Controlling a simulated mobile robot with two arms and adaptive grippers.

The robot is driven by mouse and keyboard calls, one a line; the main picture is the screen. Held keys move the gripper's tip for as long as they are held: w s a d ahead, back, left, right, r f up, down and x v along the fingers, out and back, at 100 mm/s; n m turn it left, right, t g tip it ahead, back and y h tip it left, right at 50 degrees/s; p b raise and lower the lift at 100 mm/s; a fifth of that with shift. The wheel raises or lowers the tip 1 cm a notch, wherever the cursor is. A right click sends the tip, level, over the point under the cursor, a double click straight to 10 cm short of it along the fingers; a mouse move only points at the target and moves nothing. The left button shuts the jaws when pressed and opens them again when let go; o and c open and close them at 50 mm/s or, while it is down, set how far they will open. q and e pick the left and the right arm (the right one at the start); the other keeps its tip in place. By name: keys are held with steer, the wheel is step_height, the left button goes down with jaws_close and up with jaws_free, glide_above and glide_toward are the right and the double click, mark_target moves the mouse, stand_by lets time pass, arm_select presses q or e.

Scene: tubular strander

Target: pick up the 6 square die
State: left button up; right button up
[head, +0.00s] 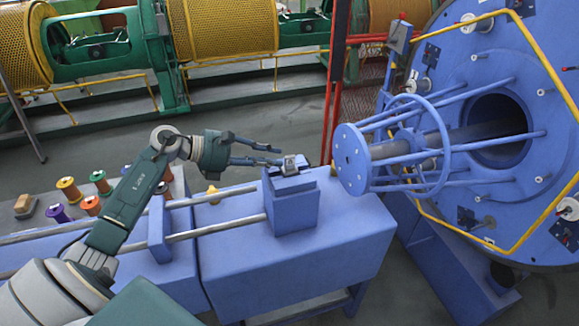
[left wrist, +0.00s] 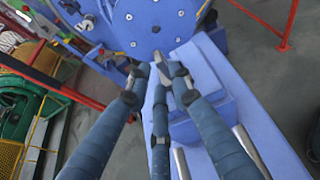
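A small grey metal die (head: 290,165) sits on top of the blue block (head: 292,205) that stands on the blue machine bed. My left gripper (head: 279,156) reaches in from the left, with its fingers spread apart and their tips just left of the die. In the left wrist view the dark blue fingers of my left gripper (left wrist: 157,72) point at the top of the block, and they largely hide the die there. I cannot read a size mark on the die. My right gripper is not in view.
A blue cage with a ring (head: 418,150) and a large blue disc (head: 500,60) stand to the right of the block. Two steel rods (head: 225,226) run left from it. Coloured spools (head: 70,189) stand at the left. A red post (head: 336,80) rises behind.

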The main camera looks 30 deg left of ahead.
mark_target(281, 171)
arm_select(q)
steer(key=shift+r+p+x, duration=0.25)
steer(key=shift+p+x, duration=0.2)
steer(key=shift+x, duration=0.75)
steer(key=shift+w+d+f, duration=0.25)
steer(key=shift+d+f, duration=0.05)
steer(key=shift+f, duration=0.05)
jaws_close()
steer(key=shift+r, duration=0.15)
steer(key=shift+a, duration=0.1)
